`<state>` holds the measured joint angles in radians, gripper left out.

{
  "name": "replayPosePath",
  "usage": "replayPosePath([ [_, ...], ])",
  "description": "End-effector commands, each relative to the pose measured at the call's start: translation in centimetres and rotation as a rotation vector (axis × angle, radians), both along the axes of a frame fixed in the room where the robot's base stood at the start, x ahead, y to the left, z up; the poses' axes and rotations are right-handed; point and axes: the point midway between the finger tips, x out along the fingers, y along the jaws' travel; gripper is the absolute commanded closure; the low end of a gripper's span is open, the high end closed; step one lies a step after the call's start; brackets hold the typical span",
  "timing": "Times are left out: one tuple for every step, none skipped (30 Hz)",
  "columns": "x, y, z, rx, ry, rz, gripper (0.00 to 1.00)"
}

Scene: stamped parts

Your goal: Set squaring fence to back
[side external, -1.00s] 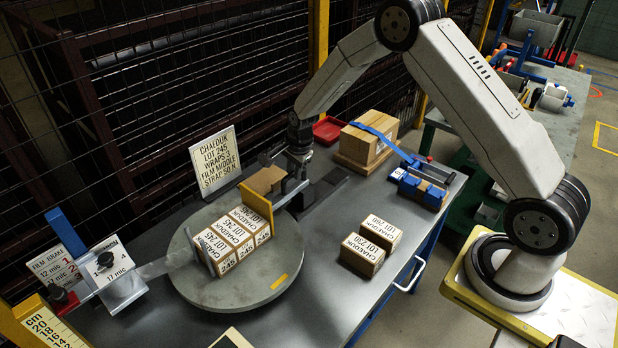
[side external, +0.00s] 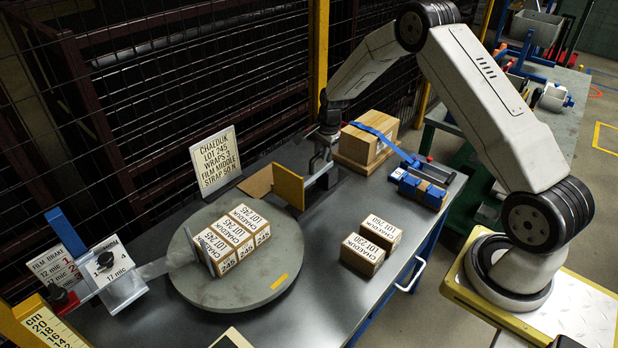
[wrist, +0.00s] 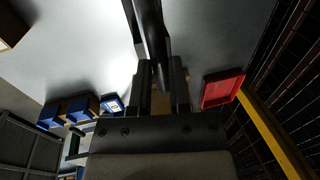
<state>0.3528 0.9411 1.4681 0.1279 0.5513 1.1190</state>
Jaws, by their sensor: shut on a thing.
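The squaring fence (side external: 289,188) is an upright yellow plate on a grey arm, at the back right edge of the round turntable (side external: 245,290). My gripper (side external: 320,172) is shut on the fence's grey arm, to the right of the plate. In the wrist view a dark bar (wrist: 150,35) runs up from between the fingers of my gripper (wrist: 160,75). A clear gap separates the fence plate from the cartons. The fence's base is partly hidden behind the plate and gripper.
A lot sign (side external: 213,160) stands at the back. A strapped wooden box (side external: 368,142) and a blue-handled tool (side external: 422,190) lie right of my gripper. Two loose cartons (side external: 371,243) sit front right. A red tray (wrist: 222,88) shows in the wrist view. Wire mesh borders the back.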

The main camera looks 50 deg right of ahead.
Motion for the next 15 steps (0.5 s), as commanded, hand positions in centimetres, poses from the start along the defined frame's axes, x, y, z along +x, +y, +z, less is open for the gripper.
replayPosePath([
  [0.1,-1.5,0.1,-0.002,-0.004,-0.005,1.00],
  [0.1,-2.1,0.1,-0.002,-0.005,-0.005,1.00],
  [0.0,-2.9,0.1,-0.002,-0.004,-0.005,1.00],
  [0.1,-3.4,0.1,-0.002,-0.004,-0.005,1.00],
  [0.0,-3.9,0.1,-0.002,-0.004,-0.005,1.00],
  [0.1,-4.4,0.1,-0.002,-0.004,-0.005,1.00],
  [0.1,-4.7,0.1,-0.001,-0.004,-0.003,1.00],
  [0.0,-5.0,0.1,-0.002,-0.003,-0.002,1.00],
  [0.0,-5.4,0.1,-0.002,-0.003,-0.002,1.00],
  [0.0,-5.5,0.1,-0.002,-0.003,-0.001,1.00],
  [0.1,-5.7,0.1,-0.002,-0.004,-0.001,1.00],
  [0.1,-5.8,0.1,-0.003,-0.004,-0.002,1.00],
  [0.1,-5.9,0.1,-0.003,-0.004,-0.002,1.00],
  [0.1,-5.9,0.1,-0.003,-0.004,-0.002,1.00],
  [0.1,-6.0,0.1,-0.004,-0.004,-0.002,1.00],
])
